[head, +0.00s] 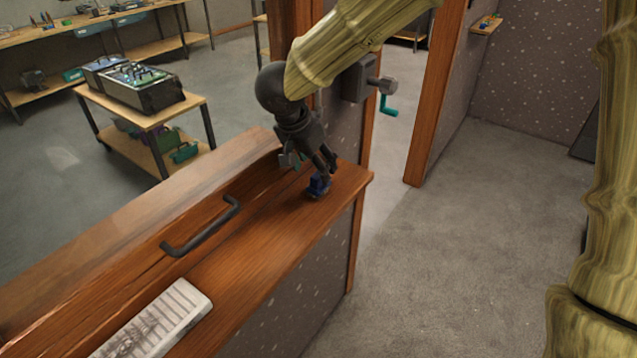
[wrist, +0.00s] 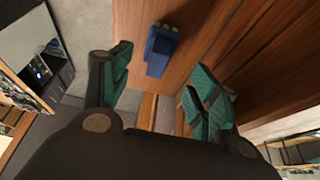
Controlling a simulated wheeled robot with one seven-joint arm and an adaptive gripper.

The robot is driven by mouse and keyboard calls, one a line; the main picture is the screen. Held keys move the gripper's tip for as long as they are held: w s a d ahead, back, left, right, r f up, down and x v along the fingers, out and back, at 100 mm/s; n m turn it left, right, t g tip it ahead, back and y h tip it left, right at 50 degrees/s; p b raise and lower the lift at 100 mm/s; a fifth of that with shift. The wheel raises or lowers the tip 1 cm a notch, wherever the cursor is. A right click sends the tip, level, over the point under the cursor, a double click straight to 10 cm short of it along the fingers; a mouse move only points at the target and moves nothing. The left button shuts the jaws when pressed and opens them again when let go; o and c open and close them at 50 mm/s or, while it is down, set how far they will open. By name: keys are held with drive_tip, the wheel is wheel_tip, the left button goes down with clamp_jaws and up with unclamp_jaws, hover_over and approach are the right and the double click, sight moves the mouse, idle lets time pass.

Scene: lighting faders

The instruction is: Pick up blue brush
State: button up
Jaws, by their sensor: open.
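The blue brush (head: 319,186) lies on the wooden counter near its far right corner. In the wrist view the blue brush (wrist: 160,50) is beyond the fingertips, roughly in line with the gap between them. My gripper (head: 308,168) is just above and beside the brush in the head view, pointing down. Its teal-padded fingers (wrist: 160,88) are apart and nothing is between them. Part of the brush is close to a finger in the head view, and I cannot tell whether they touch.
The wooden counter (head: 265,240) carries a dark handle (head: 200,228) and a white slotted panel (head: 155,322) at the front left. A small table (head: 190,108) with a console stands back left. Grey floor is open at right.

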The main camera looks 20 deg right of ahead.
sight(319, 183)
drive_tip(key=shift+s+d+f, duration=0.1)
drive_tip(key=shift+d+f, duration=0.05)
drive_tip(key=shift+f, duration=0.15)
drive_tip(key=shift+p+x, duration=0.7)
drive_tip(key=shift+x, duration=1.7)
drive_tip(key=shift+s, duration=0.1)
drive_tip(key=c, duration=1.1)
